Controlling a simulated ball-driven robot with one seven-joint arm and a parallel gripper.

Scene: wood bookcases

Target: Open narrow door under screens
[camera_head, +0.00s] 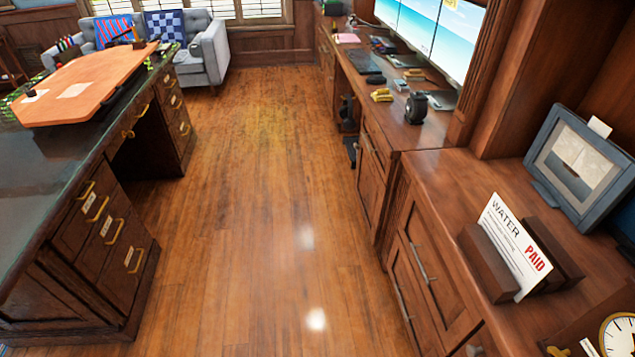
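The screens (443,38) stand along the wall at the upper right, above a long wooden counter (400,132). Under the near end of this counter is a narrow wooden door (371,192), seen at a steep angle. It looks shut, with a thin handle near its upper part. To the left of the door, farther off, is a dark open knee space with dark objects in it. My gripper is not in view.
A nearer cabinet (430,285) with long metal handles juts out at the right, bearing a letter holder (490,262) and a framed picture (580,165). A dark desk (60,190) stands left, a grey sofa (205,55) behind. The wooden floor (270,210) between is clear.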

